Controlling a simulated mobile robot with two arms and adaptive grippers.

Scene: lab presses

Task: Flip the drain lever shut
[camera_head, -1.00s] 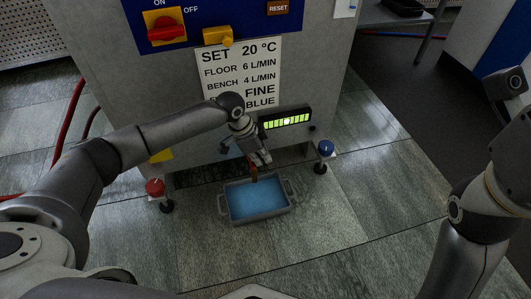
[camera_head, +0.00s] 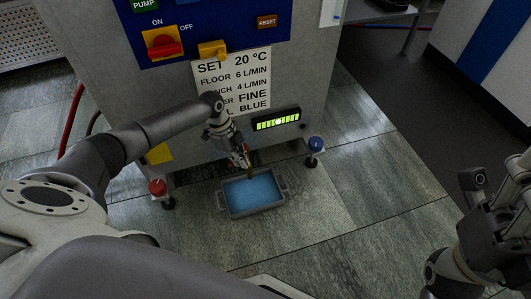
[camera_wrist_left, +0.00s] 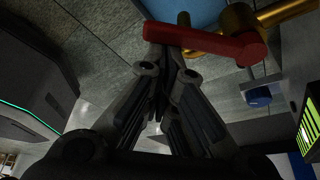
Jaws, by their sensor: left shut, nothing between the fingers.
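The drain lever (camera_wrist_left: 205,42) is a red handle on a brass valve (camera_wrist_left: 240,20) in the left wrist view. It lies across the view, just beyond the tips of my left gripper (camera_wrist_left: 168,62). The fingers are shut and empty; the tips overlap the lever's left part, and I cannot tell whether they touch it. In the head view my left gripper (camera_head: 238,160) is low at the machine front, beside the brown spout (camera_head: 251,174) above the tray. My right gripper (camera_head: 508,185) is raised at the right edge, far from the valve; its finger state is unclear.
A grey tray (camera_head: 224,203) of blue liquid stands on the floor under the spout. A red knob (camera_head: 157,187) and a blue knob (camera_head: 316,144) flank it. A lit green display (camera_head: 277,121) is above right. The floor to the right is open.

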